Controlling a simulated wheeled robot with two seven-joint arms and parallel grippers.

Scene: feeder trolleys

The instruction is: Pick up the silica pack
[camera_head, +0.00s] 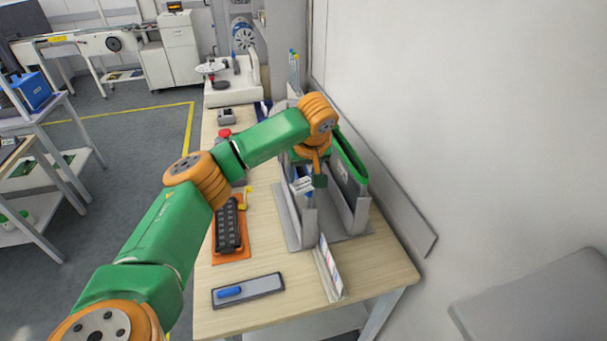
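A small white piece with dark marks (302,186) shows at the left part of the grey upright holder (362,212); it may be the silica pack, but it is too small to be sure. My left arm reaches across the table from the lower left. My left gripper (319,181) points down over the holder, just right of the white piece. Its fingertips are small and partly hidden, so I cannot tell if they are open or touching anything. My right gripper is not in view.
The wooden table (390,262) also holds an orange mat with a black ribbed part (228,228), a grey tray with a blue item (248,290) and an upright thin panel (331,268). A white wall stands close on the right. The front right tabletop is clear.

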